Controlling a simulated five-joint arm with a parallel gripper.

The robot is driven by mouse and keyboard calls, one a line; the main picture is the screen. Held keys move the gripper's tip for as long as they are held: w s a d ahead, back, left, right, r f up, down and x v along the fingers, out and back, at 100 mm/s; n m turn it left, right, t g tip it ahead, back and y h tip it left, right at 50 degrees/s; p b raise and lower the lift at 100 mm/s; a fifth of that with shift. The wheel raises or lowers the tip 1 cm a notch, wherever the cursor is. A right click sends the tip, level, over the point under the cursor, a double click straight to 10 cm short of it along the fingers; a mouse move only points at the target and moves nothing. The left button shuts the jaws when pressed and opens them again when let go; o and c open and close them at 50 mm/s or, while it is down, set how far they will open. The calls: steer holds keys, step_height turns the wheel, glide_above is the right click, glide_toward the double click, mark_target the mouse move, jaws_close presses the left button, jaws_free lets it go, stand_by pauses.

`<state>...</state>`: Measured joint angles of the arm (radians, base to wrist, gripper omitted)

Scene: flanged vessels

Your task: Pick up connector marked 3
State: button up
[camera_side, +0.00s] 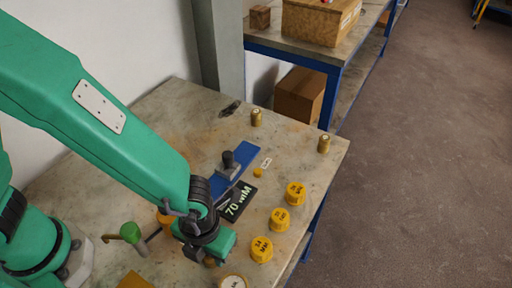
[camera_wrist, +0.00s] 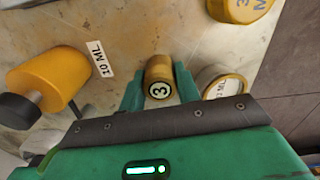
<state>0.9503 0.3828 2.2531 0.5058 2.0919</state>
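The connector marked 3 (camera_wrist: 159,71) is a small brass cylinder with a black "3" in a pale circle on its end. In the wrist view it stands between the two green fingers of my gripper (camera_wrist: 160,84), one finger close along each side. I cannot tell whether both fingers press on it or a thin gap remains. In the side view my gripper (camera_side: 208,243) is low over the front of the table, and a small brass part (camera_side: 210,262) shows just under it. The number is hidden there.
A white-topped vessel (camera_side: 233,281) is close to the right of my gripper. Several yellow-capped vessels (camera_side: 261,249) line the table's right edge. A blue bracket (camera_side: 236,166) and a "70 mM" plate (camera_side: 237,202) lie behind. Two brass connectors (camera_side: 256,117) (camera_side: 324,144) stand at the back.

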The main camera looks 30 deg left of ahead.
steer(key=shift+c, duration=1.2)
steer(key=shift+r, duration=0.15)
steer(key=shift+r, duration=4.9)
